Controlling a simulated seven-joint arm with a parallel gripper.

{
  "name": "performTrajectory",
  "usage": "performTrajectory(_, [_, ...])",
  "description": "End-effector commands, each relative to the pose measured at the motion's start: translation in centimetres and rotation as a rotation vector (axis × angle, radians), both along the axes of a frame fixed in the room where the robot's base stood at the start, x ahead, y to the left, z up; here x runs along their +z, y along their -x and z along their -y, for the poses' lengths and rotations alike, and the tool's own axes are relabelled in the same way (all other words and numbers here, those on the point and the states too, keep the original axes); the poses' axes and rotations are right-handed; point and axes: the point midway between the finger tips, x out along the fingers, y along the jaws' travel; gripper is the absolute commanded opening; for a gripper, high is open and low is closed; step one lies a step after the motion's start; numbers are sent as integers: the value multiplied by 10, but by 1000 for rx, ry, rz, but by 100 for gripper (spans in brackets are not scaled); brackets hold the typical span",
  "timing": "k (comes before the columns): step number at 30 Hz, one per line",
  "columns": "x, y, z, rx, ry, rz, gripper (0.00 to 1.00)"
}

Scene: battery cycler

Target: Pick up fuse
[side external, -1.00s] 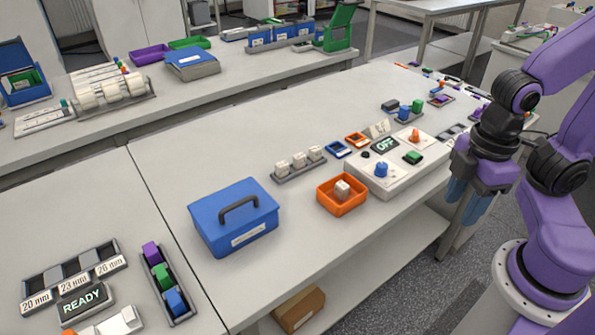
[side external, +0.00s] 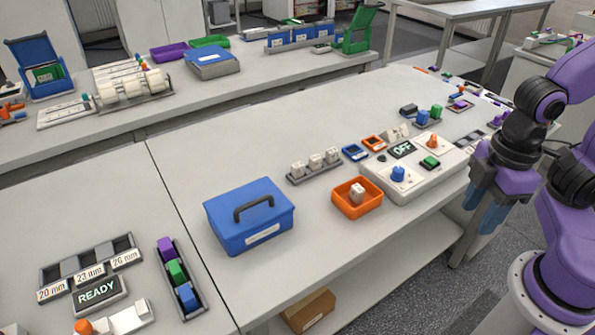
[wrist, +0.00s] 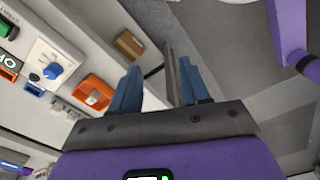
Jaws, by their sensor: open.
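No part is labelled fuse; small white blocks are the likeliest candidates, but I cannot be sure. One white block (side external: 357,192) sits in an orange tray (side external: 350,212) near the bench's front edge. Several similar white blocks (side external: 315,162) stand in a grey rack behind it. My gripper (side external: 484,214) hangs at the right, beyond the bench's front edge, with its blue fingers pointing down. In the wrist view my gripper (wrist: 160,70) has its fingers apart with nothing between them. The orange tray (wrist: 92,92) shows left of the fingers there, clear of them.
A white device (side external: 410,178) with an OFF display, a blue knob and a green button stands right of the tray. A blue lidded box (side external: 250,222) with a dark handle stands to the left. A cardboard box (side external: 310,310) is on the lower shelf. The bench behind the rack is clear.

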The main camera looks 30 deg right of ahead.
Motion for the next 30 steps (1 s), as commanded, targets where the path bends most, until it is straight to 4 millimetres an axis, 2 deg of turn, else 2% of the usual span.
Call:
performTrajectory(5, [0, 0, 0, 0, 0, 0, 46])
performTrajectory(6, [0, 0, 0, 0, 0, 0, 53])
performTrajectory(14, [0, 0, 0, 0, 0, 0, 53])
performTrajectory(17, [3, -6, -5, 5, 0, 0, 53])
performTrajectory(20, [9, -23, -18, 22, 3, 1, 53])
performTrajectory(23, [18, -51, -38, 55, 6, 2, 53])
performTrajectory(30, [38, -136, -82, 150, 14, 2, 53])
